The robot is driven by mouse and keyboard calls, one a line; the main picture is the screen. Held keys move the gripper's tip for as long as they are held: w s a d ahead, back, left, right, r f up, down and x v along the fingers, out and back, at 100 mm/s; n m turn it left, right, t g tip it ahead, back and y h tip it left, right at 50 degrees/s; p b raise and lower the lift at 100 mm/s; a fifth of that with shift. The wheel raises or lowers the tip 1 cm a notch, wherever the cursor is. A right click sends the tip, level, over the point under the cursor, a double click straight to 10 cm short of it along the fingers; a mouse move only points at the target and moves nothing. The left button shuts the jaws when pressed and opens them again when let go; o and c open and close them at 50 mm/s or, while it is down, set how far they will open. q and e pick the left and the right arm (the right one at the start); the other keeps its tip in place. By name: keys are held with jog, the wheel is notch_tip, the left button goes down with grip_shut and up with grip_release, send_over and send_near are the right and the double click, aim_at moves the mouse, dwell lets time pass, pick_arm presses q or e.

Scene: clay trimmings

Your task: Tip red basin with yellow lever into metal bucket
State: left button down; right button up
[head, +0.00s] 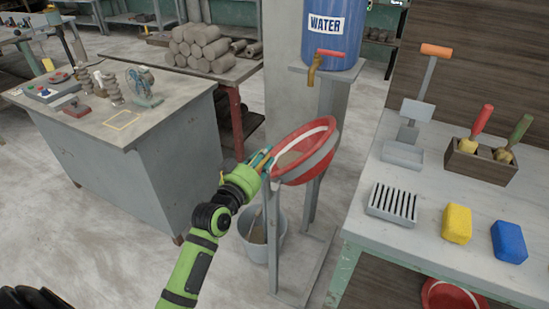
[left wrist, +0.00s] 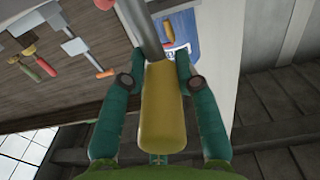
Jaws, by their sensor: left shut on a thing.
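The red basin (head: 322,165) with a pale band sits tilted on a grey metal stand, its left side lower than its right. My left gripper (head: 264,160) is at the basin's left side. In the left wrist view its two green fingers (left wrist: 160,90) are shut on the yellow lever (left wrist: 160,125), one on each side, with a grey rod running on from it. In the head view the fingers hide most of the lever. The grey metal bucket (head: 275,246) stands on the floor below the gripper; a thin brownish streak shows in it. My right gripper is out of view.
A table (head: 365,227) with tools, a rack and sponges is at right. Another red basin (head: 450,296) is under it. A grey workbench (head: 100,150) is at left.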

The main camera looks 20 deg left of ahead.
pick_arm(q)
jog(key=a+n, duration=0.2)
jog(key=a, duration=0.2)
jog(key=shift+a, duration=0.1)
jog(key=c, duration=1.1)
grip_release()
jog(key=shift+o, duration=0.6)
jog(key=shift+w+a+f, duration=0.1)
